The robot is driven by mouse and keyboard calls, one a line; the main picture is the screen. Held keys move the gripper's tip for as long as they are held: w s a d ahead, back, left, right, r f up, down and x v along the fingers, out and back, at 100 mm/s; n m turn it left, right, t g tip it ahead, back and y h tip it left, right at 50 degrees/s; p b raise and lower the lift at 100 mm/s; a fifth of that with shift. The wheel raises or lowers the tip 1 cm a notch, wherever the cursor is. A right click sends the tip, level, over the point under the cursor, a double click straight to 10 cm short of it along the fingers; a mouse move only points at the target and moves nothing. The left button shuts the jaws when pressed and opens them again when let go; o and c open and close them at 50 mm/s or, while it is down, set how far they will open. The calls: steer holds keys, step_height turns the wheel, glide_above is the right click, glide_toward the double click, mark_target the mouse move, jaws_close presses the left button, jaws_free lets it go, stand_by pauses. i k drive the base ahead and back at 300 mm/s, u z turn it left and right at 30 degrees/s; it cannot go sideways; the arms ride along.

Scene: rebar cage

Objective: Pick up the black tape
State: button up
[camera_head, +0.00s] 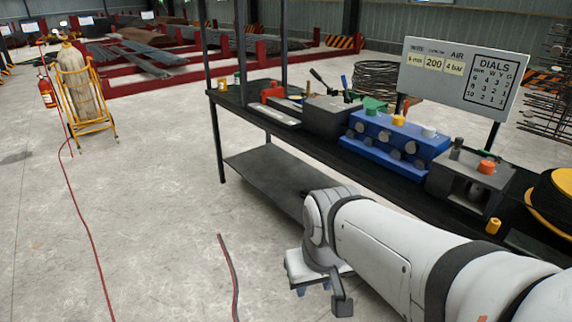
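No item that I can clearly make out as the black tape shows in the head view. Small items lie on the dark workbench (330,148), too small to tell apart. A black reel with yellow edges (553,202) stands at the bench's right end, cut by the picture edge; I cannot tell what is wound on it. My gripper (322,290) is at the end of my white arm, low in front of the bench and apart from its top. Its fingers point down and are partly hidden, so their opening cannot be seen.
The bench holds a blue block with knobs (395,142), grey machines (470,180) and a red item (273,92). A sign board (462,78) stands behind. A lower shelf (262,172) runs underneath. A gas cylinder on a yellow cart (75,85) and a red hose (82,222) are left.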

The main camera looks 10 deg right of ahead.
mark_target(305, 192)
steer(key=z, duration=0.15)
steer(key=i, duration=1.05)
steer(key=z, duration=0.2)
